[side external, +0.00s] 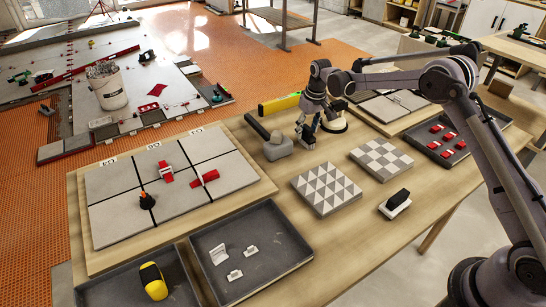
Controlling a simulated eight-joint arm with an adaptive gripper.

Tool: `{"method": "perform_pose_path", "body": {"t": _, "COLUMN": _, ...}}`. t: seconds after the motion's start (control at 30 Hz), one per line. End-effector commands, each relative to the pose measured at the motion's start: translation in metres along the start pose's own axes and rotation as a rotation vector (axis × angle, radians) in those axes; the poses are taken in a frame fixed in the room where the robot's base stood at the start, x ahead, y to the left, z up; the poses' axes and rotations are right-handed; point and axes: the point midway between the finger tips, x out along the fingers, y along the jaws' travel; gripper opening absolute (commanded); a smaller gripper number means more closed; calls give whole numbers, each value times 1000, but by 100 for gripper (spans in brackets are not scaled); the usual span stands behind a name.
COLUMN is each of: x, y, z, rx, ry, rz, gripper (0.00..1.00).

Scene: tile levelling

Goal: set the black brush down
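The black brush (397,202) lies on the wooden table right of centre, black body on top and a pale white underside. It looks to rest flat on the table. My gripper (306,140) is well to the left of it and farther back, pointing down next to the grey head of a mallet (279,147). The brush is clear of my gripper. I see nothing clearly held between the fingers, but they are too small to tell how far apart they are.
Two patterned tiles, one with triangles (326,188) and one chequered (381,158), lie between my gripper and the brush. A tray (248,252) holds white pieces. Bare table surrounds the brush.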

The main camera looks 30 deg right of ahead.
Motion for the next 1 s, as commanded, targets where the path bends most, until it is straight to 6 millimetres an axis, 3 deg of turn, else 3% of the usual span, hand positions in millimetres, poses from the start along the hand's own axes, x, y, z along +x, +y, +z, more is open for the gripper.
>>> {"method": "perform_pose_path", "body": {"t": 0.23, "x": -14, "y": 0, "z": -1, "rx": 0, "ry": 0, "rz": 0, "gripper": 50}}
{"method": "perform_pose_path", "body": {"t": 0.7, "x": -100, "y": 0, "z": 0, "rx": 0, "ry": 0, "rz": 0, "gripper": 50}}
{"method": "perform_pose_path", "body": {"t": 1.0, "x": -127, "y": -1, "z": 2, "rx": 0, "ry": 5, "rz": 1, "gripper": 50}}
